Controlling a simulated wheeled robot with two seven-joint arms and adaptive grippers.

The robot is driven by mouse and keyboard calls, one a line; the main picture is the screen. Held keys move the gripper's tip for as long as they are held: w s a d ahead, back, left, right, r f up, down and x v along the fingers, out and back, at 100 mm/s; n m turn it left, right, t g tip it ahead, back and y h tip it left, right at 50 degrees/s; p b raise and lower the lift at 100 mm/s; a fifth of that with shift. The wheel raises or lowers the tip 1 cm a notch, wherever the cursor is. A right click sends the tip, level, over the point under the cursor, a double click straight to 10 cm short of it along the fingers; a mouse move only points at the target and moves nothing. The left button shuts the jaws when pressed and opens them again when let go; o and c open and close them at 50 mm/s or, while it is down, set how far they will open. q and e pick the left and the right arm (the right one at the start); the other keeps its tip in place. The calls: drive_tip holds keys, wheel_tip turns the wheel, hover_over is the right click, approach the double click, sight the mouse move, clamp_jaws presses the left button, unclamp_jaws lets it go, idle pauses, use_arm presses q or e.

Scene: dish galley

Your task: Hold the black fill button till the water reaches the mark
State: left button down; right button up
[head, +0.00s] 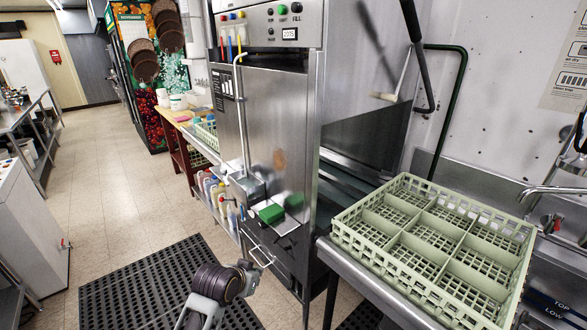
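The steel dish machine (272,130) stands in the middle of the head view. Its control panel (262,24) at the top carries a green button, dark round buttons and a small digital display (289,33). The black fill button (295,8) is at the upper right of the panel, beside small lettering. My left gripper (262,262) is low in front of the machine, far below the panel and apart from the button. It looks empty, but its finger opening is too small to judge. No water or fill mark can be made out. My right gripper is not clearly visible.
A pale green dish rack (445,212) sits on the counter at the right, near a faucet (555,190). A green sponge (271,213) rests on a small shelf on the machine's front. Bottles (217,195) stand left of it. A black mat (125,290) lies on open floor.

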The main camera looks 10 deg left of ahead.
use_arm(q)
drive_tip(key=w+r+t, duration=0.3)
drive_tip(key=w+r, duration=0.3)
drive_tip(key=r, duration=0.5)
drive_tip(key=w+r+t+h, duration=0.1)
drive_tip(key=w+r+t, duration=0.2)
drive_tip(key=w+r, duration=0.6)
drive_tip(key=w+r+t, duration=0.3)
drive_tip(key=w+r, duration=0.1)
drive_tip(key=r, duration=1)
wheel_tip(320, 180, up, 36)
drive_tip(key=s+a+t+h, duration=0.1)
drive_tip(key=a+t, duration=0.1)
drive_tip(key=t, duration=0.5)
drive_tip(key=shift+f+n+t, duration=0.2)
drive_tip(key=shift+n+t, duration=0.2)
use_arm(e)
drive_tip(key=shift+w, duration=0.55)
